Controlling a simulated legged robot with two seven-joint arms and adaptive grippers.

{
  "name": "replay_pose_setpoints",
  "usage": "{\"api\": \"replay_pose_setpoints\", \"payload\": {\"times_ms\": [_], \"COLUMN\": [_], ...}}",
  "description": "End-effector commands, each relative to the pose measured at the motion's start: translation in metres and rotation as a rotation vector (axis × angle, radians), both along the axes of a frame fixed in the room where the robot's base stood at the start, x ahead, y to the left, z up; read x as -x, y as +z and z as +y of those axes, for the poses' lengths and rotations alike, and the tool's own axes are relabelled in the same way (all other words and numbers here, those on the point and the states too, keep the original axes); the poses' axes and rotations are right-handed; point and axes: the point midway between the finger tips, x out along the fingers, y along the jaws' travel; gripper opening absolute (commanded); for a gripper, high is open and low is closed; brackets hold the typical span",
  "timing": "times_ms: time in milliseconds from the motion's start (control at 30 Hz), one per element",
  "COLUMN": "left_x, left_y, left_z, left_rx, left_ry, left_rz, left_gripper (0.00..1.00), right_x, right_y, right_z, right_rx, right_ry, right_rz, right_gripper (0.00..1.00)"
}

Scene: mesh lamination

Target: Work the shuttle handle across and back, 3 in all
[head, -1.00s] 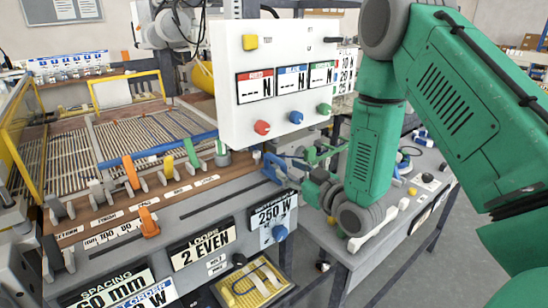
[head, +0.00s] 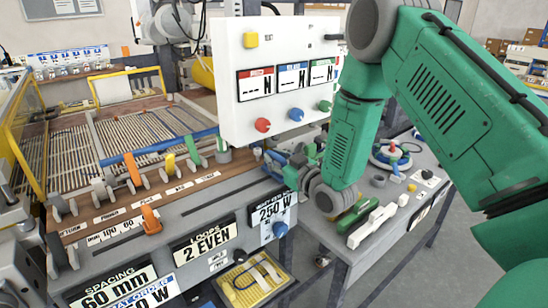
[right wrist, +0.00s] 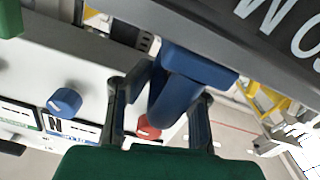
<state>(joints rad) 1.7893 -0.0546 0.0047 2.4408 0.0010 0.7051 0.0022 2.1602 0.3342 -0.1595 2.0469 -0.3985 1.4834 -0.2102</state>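The blue shuttle handle (head: 273,161) stands by the right end of the slotted grey rail, partly hidden by my right gripper. My right gripper (head: 292,172) reaches it from the right, below the white control panel. In the right wrist view the blue handle (right wrist: 172,98) lies between the two dark fingers of my right gripper (right wrist: 165,105). The fingertips are close to its sides. Whether they press on it cannot be made out.
The white panel (head: 229,80) with red, blue and green knobs hangs just above the handle. Orange, yellow and green levers (head: 132,168) line the bed of rods at left. A grey side table (head: 325,235) at right holds a green part and white blocks.

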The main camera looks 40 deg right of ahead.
Motion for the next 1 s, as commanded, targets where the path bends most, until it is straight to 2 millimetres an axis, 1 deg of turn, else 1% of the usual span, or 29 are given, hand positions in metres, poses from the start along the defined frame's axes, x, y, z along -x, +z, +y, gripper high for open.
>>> {"api": "replay_pose_setpoints", "payload": {"times_ms": [67,167,267,367,467,600,800,900,1000], "left_x": [0.000,0.000,0.000,0.000,0.000,0.000,0.000,0.000,0.000], "left_y": [0.000,-0.001,-0.003,-0.007,-0.011,-0.018,-0.025,-0.028,-0.029], "left_z": [0.000,0.000,0.000,0.000,0.000,0.000,0.000,0.000,0.000], "left_rx": [0.000,0.000,0.000,0.000,0.000,0.000,0.000,0.000,0.000], "left_ry": [0.000,0.000,0.000,0.000,0.000,0.000,0.000,0.000,0.000], "left_rz": [0.000,0.000,0.000,0.000,0.000,0.000,0.000,0.000,0.000], "left_gripper": [0.00,0.00,0.00,0.00,0.00,0.00,0.00,0.00,0.00], "right_x": [0.000,0.000,0.001,0.002,0.003,0.005,0.007,0.008,0.009], "right_y": [0.000,0.000,0.000,-0.001,-0.001,-0.002,-0.002,-0.002,-0.001], "right_z": [0.000,0.004,0.017,0.038,0.066,0.111,0.171,0.195,0.214], "right_rx": [0.001,0.000,0.000,0.000,0.001,0.003,0.003,0.003,0.000], "right_ry": [-0.002,-0.001,0.002,0.005,0.008,0.011,0.010,0.009,0.007], "right_rz": [0.000,0.000,0.000,0.001,0.002,0.003,0.003,0.003,0.002], "right_gripper": [0.00,0.00,0.00,0.00,0.00,0.00,0.00,0.00,0.00]}}
